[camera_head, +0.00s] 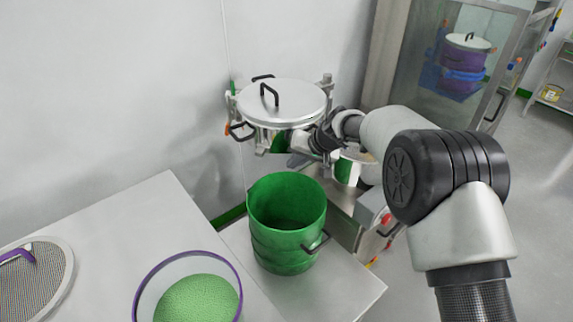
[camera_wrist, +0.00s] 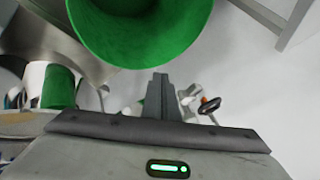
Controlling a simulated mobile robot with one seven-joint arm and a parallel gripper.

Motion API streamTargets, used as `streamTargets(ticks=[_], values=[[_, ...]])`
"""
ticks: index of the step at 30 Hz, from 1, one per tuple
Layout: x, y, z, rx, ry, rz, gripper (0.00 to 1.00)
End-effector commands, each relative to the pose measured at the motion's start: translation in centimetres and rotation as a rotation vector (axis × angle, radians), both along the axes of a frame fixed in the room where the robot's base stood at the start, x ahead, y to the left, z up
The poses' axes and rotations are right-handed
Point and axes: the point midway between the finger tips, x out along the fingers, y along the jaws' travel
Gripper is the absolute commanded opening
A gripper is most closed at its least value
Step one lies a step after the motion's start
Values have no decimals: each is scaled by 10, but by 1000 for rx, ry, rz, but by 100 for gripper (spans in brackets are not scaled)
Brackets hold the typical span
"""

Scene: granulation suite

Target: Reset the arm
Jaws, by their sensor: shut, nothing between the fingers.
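My arm reaches in from the lower right of the head view. Its wrist ends just in front of a steel machine with a round lid (camera_head: 283,100). My gripper (camera_wrist: 160,78) shows in the wrist view with its dark fingers together and nothing between them. In the head view its fingertips are hard to make out against the machine. A green bucket (camera_head: 284,244) stands upright and open on the lower steel table, below my gripper.
A white table (camera_head: 120,225) at left bears a purple-rimmed bowl of green granules (camera_head: 195,300) and a purple-handled mesh sieve (camera_head: 35,285). A glass-fronted cabinet (camera_head: 400,60) at the back right shows a lidded purple vessel (camera_head: 462,62). Open floor (camera_head: 535,150) lies at right.

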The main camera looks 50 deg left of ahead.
Motion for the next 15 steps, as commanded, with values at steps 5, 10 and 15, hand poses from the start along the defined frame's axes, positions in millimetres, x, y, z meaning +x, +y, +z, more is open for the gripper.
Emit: streamTargets(ticks=[5, 10, 15], values=[[-5, -27, 42, 3, -2, 0, 0], [-9, -45, 66, 3, -2, 0, 0], [-11, -55, 77, 1, -1, 1, 0]])
